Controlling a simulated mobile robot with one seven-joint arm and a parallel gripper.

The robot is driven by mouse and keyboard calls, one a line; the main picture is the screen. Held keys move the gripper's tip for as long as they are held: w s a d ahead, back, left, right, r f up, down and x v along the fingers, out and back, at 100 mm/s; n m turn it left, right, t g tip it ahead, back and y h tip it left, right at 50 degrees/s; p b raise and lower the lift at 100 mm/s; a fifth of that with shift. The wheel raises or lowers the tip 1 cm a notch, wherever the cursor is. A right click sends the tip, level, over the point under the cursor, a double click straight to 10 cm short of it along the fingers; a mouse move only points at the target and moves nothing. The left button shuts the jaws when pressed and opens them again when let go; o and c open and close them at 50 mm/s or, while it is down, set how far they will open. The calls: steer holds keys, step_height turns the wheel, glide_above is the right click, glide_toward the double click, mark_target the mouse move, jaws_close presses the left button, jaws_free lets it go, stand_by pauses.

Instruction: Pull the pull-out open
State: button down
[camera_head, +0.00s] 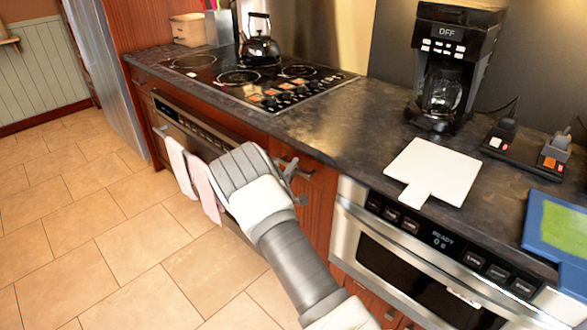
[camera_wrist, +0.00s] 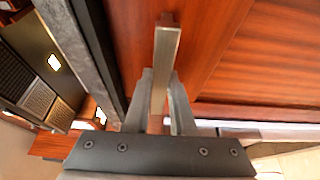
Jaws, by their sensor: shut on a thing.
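The pull-out is a narrow reddish wood front (camera_head: 318,195) under the dark counter, between the oven and the microwave drawer. In the wrist view its wood panel (camera_wrist: 215,50) fills the upper middle. Its bar handle (camera_wrist: 166,60) stands between my two fingers, and my gripper (camera_wrist: 163,82) is shut on it. In the head view my gripper (camera_head: 294,182) is at the upper part of this front, and my arm hides part of it. From these views the front looks about level with its neighbours; I cannot tell if it is slightly out.
The oven front (camera_head: 215,135) with hanging towels (camera_head: 180,165) is to the left. The microwave drawer (camera_head: 400,265) is close on the right. A kettle (camera_head: 258,45), coffee maker (camera_head: 445,75) and white board (camera_head: 432,172) stand on the counter. The tiled floor (camera_head: 90,240) is clear.

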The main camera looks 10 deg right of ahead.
steer(key=shift+s+a, duration=0.1)
steer(key=shift+a, duration=0.05)
stand_by(0.6)
steer(key=s+a+b, duration=0.4)
steer(key=s+a, duration=0.9)
steer(key=a, duration=0.5)
steer(key=s+a+b, duration=0.5)
steer(key=s+a, duration=0.8)
steer(key=a, duration=0.5)
steer(key=shift+s+a, duration=0.35)
steer(key=c, duration=0.8)
jaws_free()
steer(key=shift+o, duration=0.2)
steer(key=p+v, duration=0.2)
steer(key=v, duration=1.5)
steer(key=shift+s, duration=0.2)
